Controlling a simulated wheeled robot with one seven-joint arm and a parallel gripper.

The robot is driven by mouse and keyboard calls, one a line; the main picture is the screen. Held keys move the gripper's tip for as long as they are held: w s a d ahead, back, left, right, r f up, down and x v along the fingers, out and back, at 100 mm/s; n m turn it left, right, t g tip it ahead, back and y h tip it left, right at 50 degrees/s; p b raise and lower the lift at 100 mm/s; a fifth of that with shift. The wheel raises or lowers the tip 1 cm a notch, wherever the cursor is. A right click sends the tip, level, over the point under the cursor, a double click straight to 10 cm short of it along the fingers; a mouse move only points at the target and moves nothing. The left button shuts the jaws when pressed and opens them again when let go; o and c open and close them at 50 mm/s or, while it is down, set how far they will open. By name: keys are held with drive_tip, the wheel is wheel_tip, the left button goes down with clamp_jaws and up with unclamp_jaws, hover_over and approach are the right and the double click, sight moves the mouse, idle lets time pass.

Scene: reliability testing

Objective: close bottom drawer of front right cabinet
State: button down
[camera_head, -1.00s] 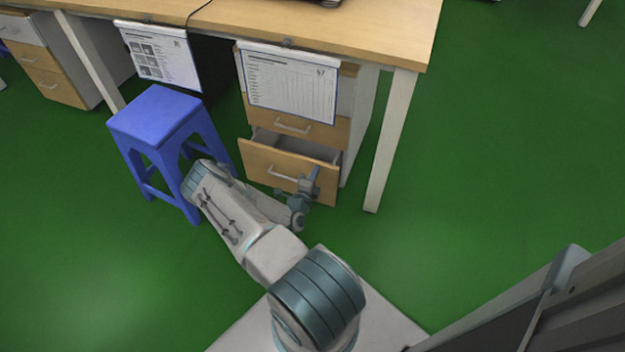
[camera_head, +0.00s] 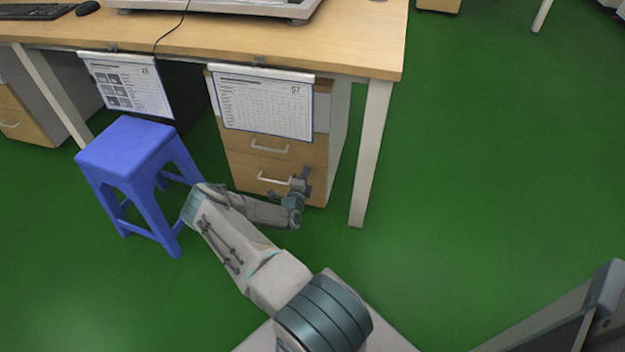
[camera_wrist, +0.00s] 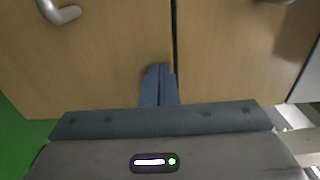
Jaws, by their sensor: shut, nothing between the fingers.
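The front right cabinet (camera_head: 337,130) stands under the desk. Its bottom drawer (camera_head: 246,178) has a wooden front and a pale handle (camera_head: 274,180). The drawer front looks flush with the front above it, with no open gap visible. In the wrist view the bottom drawer front (camera_wrist: 100,70) fills the left, beside a narrow seam and the neighbouring drawer front (camera_wrist: 225,50). My gripper (camera_head: 304,174) is at the drawer's right side, near its upper edge. Its fingers (camera_wrist: 158,72) are shut and empty, at or very near the wood by the seam; contact is unclear.
A blue stool (camera_head: 130,150) stands left of the cabinet, close to my arm. A white desk leg (camera_head: 370,150) is just right of the cabinet. A hanging sheet (camera_head: 262,103) covers the cabinet's top part. Green floor (camera_head: 480,190) is open to the right.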

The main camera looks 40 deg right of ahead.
drive_tip(key=shift+w+d+r, duration=0.1)
drive_tip(key=shift+w+r, duration=0.2)
drive_tip(key=shift+w, duration=0.15)
drive_tip(key=p+v, duration=0.4)
drive_tip(key=v, duration=1)
drive_tip(key=shift+s+f+p, duration=0.3)
drive_tip(key=shift+s+f, duration=0.05)
drive_tip(key=shift+s, duration=0.15)
drive_tip(key=shift+r, duration=0.1)
